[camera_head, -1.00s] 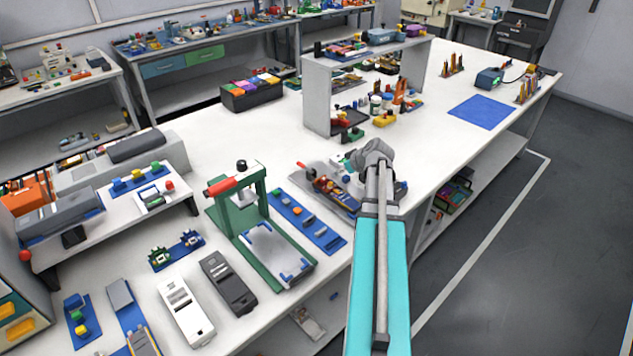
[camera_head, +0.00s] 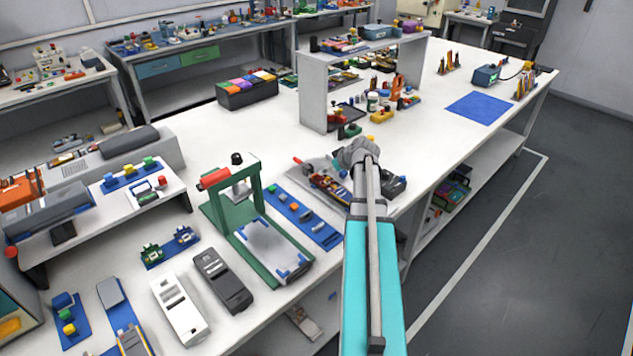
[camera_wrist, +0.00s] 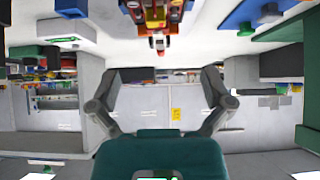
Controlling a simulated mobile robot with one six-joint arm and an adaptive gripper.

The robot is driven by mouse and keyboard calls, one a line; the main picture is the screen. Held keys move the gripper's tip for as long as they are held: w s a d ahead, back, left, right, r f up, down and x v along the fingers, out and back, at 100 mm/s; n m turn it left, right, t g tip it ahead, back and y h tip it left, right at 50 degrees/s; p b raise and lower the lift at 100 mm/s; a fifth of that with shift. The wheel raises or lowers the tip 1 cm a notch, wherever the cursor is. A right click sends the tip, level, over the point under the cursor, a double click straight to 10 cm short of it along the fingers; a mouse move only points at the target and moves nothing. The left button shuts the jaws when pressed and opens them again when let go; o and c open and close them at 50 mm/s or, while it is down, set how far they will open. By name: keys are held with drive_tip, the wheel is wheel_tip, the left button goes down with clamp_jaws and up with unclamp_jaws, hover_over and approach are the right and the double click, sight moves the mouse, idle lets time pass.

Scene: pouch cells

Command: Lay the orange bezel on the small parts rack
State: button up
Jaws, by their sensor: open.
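My gripper (camera_wrist: 161,82) shows in the wrist view with its two fingers spread wide and nothing between them. In the head view, my arm hides the fingertips, and its end is over the near bench beside a grey tray (camera_head: 312,172) of small coloured parts. I cannot tell which thing is the orange bezel. An upright orange piece (camera_head: 398,86) stands by the white riser, and orange pieces (camera_head: 18,190) lie at the far left. I cannot single out the small parts rack with certainty. Red and orange parts (camera_wrist: 155,14) show at the top of the wrist view.
A green press (camera_head: 240,195) with a red handle stands left of my arm, next to a blue strip (camera_head: 302,217) of small parts. A white riser (camera_head: 314,95) stands further back. A blue mat (camera_head: 477,107) lies bare at the right. The floor beside the bench is clear.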

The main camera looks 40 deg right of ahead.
drive_tip(key=shift+b+x, duration=0.85)
drive_tip(key=shift+x, duration=0.75)
drive_tip(key=shift+b+x, duration=1.75)
drive_tip(key=shift+x, duration=0.9)
drive_tip(key=shift+w+d+r, duration=0.1)
drive_tip(key=shift+r, duration=0.05)
drive_tip(key=c, duration=0.6)
